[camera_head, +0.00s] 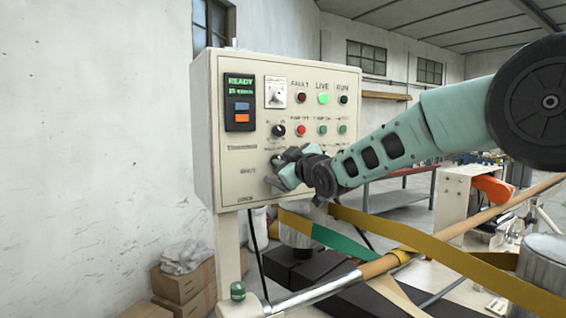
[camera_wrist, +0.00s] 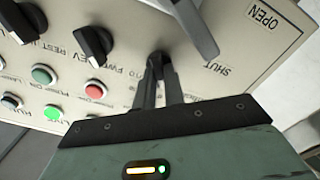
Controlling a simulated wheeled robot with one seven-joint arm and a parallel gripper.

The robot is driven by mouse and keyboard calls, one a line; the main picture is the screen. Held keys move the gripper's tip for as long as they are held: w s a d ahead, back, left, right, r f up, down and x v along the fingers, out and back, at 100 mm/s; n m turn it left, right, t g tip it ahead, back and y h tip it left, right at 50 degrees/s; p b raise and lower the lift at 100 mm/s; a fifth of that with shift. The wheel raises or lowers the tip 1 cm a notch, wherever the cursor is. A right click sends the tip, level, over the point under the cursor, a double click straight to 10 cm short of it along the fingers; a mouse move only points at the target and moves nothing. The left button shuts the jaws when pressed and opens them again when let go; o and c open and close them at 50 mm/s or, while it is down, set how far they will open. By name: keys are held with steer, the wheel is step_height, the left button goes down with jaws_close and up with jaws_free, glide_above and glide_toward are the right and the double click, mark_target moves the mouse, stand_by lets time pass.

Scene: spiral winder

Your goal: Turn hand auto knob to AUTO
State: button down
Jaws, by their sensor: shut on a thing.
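My gripper (camera_wrist: 166,92) is at the face of the control panel (camera_wrist: 245,65), its two fingers shut around a small black knob (camera_wrist: 162,62) in the wrist view. Partly covered letters that look like "TO" beside it suggest this is the hand auto knob, but its full label is hidden. Most of the knob is hidden between the fingers, so I cannot tell which way it points. In the head view my gripper (camera_head: 277,172) is at the panel's lower middle, and it covers the knob there.
Beside my gripper in the wrist view are a black knob (camera_wrist: 95,45), another black knob (camera_wrist: 22,20) and a grey lever (camera_wrist: 195,25) near the OPEN and SHUT labels. A red button (camera_wrist: 93,90) is close by. A yellow web (camera_head: 440,250) runs below my arm.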

steer(key=shift+f, duration=0.1)
steer(key=shift+w+d+m+b, duration=0.1)
steer(key=shift+m+b, duration=2.4)
steer(key=shift+m, duration=0.9)
steer(key=shift+w+d+m+b, duration=0.1)
steer(key=shift+m+b, duration=2.35)
steer(key=shift+m, duration=1.25)
steer(key=c, duration=1.5)
jaws_free()
